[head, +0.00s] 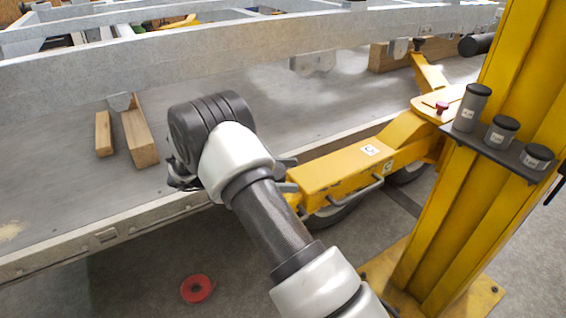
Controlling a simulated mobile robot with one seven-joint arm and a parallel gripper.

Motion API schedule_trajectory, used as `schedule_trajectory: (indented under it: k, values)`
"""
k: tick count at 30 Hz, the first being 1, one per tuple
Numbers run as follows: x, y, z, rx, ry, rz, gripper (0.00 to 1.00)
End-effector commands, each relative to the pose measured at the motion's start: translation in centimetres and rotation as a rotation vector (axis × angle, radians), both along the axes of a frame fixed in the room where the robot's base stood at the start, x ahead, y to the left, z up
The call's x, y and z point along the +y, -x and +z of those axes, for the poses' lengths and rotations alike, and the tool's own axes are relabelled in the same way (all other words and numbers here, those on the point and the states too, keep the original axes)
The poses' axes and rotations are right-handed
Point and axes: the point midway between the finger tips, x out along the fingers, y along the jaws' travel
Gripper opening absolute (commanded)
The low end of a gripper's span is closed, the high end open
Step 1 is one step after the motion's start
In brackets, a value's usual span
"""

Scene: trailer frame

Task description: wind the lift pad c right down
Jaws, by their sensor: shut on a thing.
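The yellow lift arm (335,175), with a letter label that looks like "C" (371,150), reaches left from the yellow post. Its outer end, where lift pad c sits, is hidden behind my wrist. Small grey parts (287,187) stick out right of my wrist by that end; I cannot tell if they belong to the pad. Dark parts of my gripper (183,181) show left of my wrist. The gripper is shut at the arm's end, with its fingertips and grip covered, so the pad's height cannot be seen.
The yellow post (425,220) stands close on the right with a shelf of grey canisters (478,105). The grey trailer frame (200,55) spans the back. Wooden blocks (139,135) lie on the grey deck. A red ring (196,289) lies on the floor.

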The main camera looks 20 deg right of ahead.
Motion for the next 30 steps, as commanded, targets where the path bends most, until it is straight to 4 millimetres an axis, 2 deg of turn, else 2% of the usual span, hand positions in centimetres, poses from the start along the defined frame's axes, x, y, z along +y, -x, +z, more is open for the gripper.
schedule_trajectory:
  k: [1, 15, 30]
  values:
    - [0.0, 0.0, 1.1, -0.003, 0.011, -0.043, 0.43]
    - [0.5, 1.0, 0.6, -0.001, 0.010, -0.309, 0.43]
    - [0.6, 1.3, 0.5, 0.001, 0.006, -0.393, 0.43]
